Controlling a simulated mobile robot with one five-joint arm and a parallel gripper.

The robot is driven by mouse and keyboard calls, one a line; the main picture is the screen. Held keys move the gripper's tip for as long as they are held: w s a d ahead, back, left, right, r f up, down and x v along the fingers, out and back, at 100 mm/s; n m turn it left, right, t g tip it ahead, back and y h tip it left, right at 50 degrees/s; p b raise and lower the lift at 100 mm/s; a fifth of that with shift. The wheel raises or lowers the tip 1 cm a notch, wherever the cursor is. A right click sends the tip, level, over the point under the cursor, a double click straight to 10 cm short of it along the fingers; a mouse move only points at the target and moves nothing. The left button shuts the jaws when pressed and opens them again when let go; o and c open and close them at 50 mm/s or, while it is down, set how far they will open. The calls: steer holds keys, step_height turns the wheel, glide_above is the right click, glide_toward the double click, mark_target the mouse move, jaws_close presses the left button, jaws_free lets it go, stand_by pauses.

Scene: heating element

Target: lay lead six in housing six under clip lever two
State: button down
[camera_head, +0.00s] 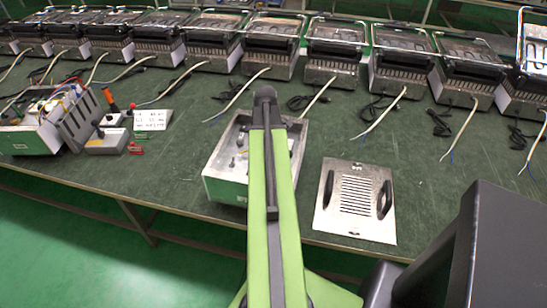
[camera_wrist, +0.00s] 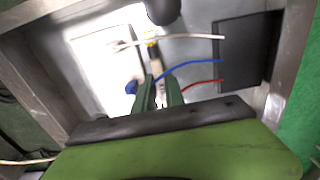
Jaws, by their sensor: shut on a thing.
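In the wrist view my gripper (camera_wrist: 160,88) reaches down into an open metal housing (camera_wrist: 22,65). Its two dark green fingers are shut on a blue lead (camera_wrist: 203,64). The lead runs from a black block (camera_wrist: 246,50) on the right to the fingers, and a blue end shows left of them. A white lead (camera_wrist: 190,37) and a red lead (camera_wrist: 205,82) also leave the block. A small yellow part (camera_wrist: 152,45) lies just beyond the fingertips; I cannot tell whether it is a clip lever. In the head view my arm hides the gripper and part of the housing (camera_head: 222,187).
A slotted metal plate (camera_head: 352,222) with two black handles lies right of the housing. Several heating units (camera_head: 333,50) with trailing cables line the back. A wired test box (camera_head: 28,138) and small tools stand at left. The green bench between them is mostly clear.

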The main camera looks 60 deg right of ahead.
steer(key=s, duration=0.1)
steer(key=s+f+b, duration=0.1)
steer(key=shift+s+d+f, duration=0.15)
steer(key=shift+s+d, duration=0.25)
steer(key=shift+f, duration=0.1)
steer(key=shift+w, duration=0.1)
steer(key=c, duration=1.8)
jaws_free()
steer(key=shift+f+b, duration=0.1)
steer(key=shift+b, duration=0.25)
steer(key=shift+c, duration=0.2)
steer(key=o, duration=0.4)
steer(key=shift+o, duration=0.2)
steer(key=shift+r, duration=0.2)
